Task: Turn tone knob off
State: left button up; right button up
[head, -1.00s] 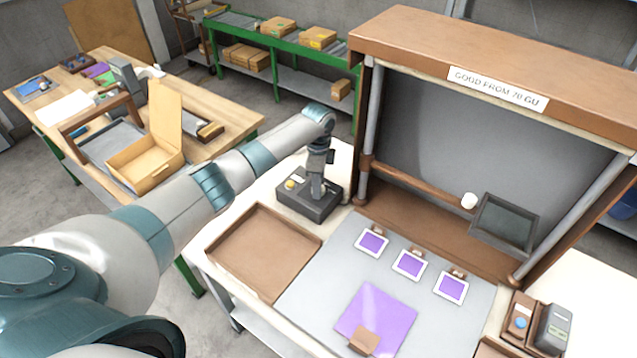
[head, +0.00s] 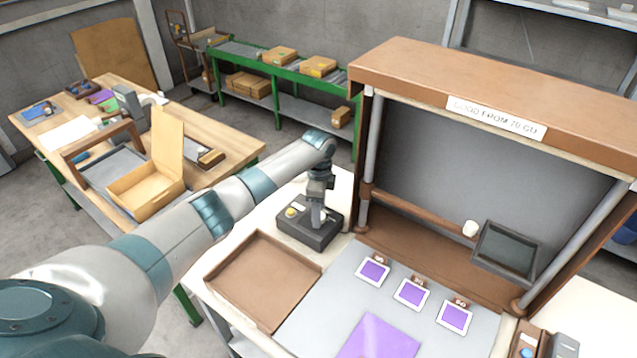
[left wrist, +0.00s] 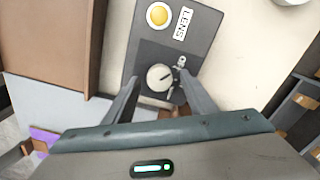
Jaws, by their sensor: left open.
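The dark control box (head: 306,228) stands on the bench behind the brown tray. In the left wrist view the box (left wrist: 196,36) carries a round pale knob (left wrist: 159,77) with a dark pointer line, a yellow round part and a small white label. My left gripper (left wrist: 161,84) is open, with one finger on each side of the knob. I cannot tell whether the fingers touch it. In the head view my left gripper (head: 317,207) points down over the box and hides the knob. My right gripper is in neither view.
A brown tray (head: 212,277) lies in front of the box. A brown booth frame (head: 365,165) rises close to the right of my left gripper. Purple cards (head: 373,271) lie on the grey mat. A wooden table (head: 225,150) stands at the left.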

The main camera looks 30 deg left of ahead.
pick_arm(q)
notch_tip(320, 180, up, 17)
jog(key=b, duration=0.5)
jog(key=shift+f+b, duration=0.2)
jog(key=shift+b, duration=0.1)
jog(key=shift+s+f, duration=0.1)
jog(key=shift+s, duration=0.05)
